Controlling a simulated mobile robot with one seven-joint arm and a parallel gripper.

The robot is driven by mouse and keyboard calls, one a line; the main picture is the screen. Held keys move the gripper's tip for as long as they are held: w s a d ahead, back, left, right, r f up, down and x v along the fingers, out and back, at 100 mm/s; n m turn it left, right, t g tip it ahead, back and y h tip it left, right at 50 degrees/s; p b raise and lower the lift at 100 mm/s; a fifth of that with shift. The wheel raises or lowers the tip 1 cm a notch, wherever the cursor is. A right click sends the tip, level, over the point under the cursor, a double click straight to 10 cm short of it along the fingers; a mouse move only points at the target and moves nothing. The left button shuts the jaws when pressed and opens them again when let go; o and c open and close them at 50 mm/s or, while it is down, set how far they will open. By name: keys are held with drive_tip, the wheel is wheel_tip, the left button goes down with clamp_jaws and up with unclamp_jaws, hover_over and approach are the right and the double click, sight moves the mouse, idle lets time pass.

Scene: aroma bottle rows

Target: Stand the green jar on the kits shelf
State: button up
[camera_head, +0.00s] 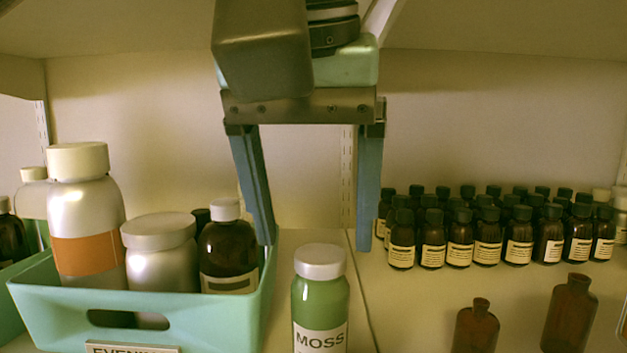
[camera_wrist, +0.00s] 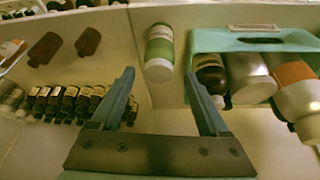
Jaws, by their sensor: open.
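The green jar (camera_head: 320,305), with a white lid and a label reading MOSS, stands upright on the shelf board (camera_head: 297,250), just right of a mint-green bin. It also shows in the wrist view (camera_wrist: 159,50), lid toward my fingers. My gripper (camera_head: 314,243) is open and empty, its two blue fingers pointing down and spread wide. In the head view the fingers are above and behind the jar, apart from it. In the wrist view the gripper (camera_wrist: 159,75) has the jar beyond and between its fingertips. No sign naming the kits shelf is readable.
The mint-green bin (camera_head: 75,305), with a partly readable label, holds a tall white bottle (camera_head: 86,215), a white jar (camera_head: 160,255) and a brown bottle (camera_head: 228,250). Several small dark bottles (camera_head: 488,240) stand in rows at right. Two brown bottles (camera_head: 476,325) (camera_head: 570,312) stand nearer.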

drive_tip(key=w+d+r+m+t+h, duration=0.1)
drive_tip(key=w+d+m+t+h, duration=0.3)
drive_tip(key=d, duration=0.5)
drive_tip(key=w+d+r+t+h, duration=0.2)
drive_tip(key=d+r+t+h, duration=0.2)
drive_tip(key=r+t+h, duration=0.35)
drive_tip(key=s+a+n+t+y, duration=0.5)
drive_tip(key=s+a+t+y, duration=0.4)
drive_tip(key=a+t+y, duration=0.2)
drive_tip(key=shift+s+a+r+n+y, duration=0.25)
drive_tip(key=shift+s+a+n+y, duration=0.15)
drive_tip(key=shift+a+y, duration=0.55)
